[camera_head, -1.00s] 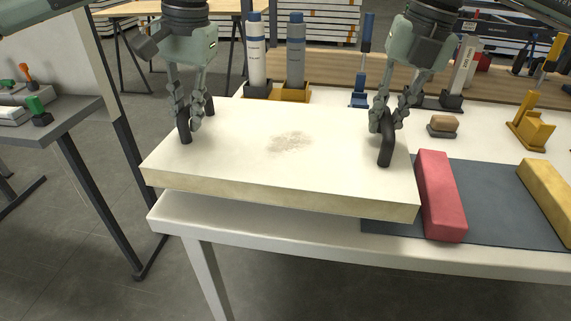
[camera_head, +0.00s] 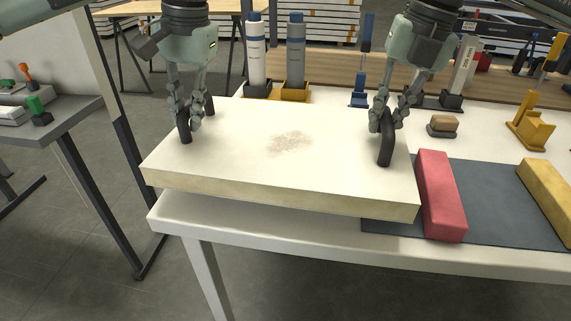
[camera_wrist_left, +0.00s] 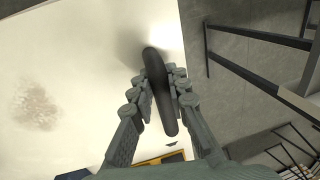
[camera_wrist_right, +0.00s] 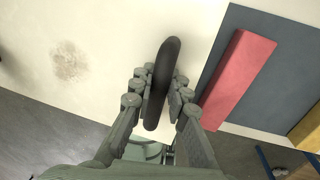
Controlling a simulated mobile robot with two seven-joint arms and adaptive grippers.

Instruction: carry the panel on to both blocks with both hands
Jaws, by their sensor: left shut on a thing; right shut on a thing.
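The cream panel (camera_head: 270,180) has a dark handle near each end and a brownish smudge in its middle. It looks level and sits over the left part of the white table. My left gripper (camera_head: 190,118) is shut on the left handle (camera_wrist_left: 158,85). My right gripper (camera_head: 385,118) is shut on the right handle (camera_wrist_right: 163,80). The red block (camera_head: 441,195) lies on the dark mat just right of the panel's right edge. The yellow block (camera_head: 550,197) lies further right on the mat. The panel's underside is hidden.
The dark grey mat (camera_head: 497,205) shows bare between the two blocks. A brown-topped brush (camera_head: 443,125) and a yellow stand (camera_head: 532,130) are at the back right. A grey side table (camera_head: 60,125) is at the left.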

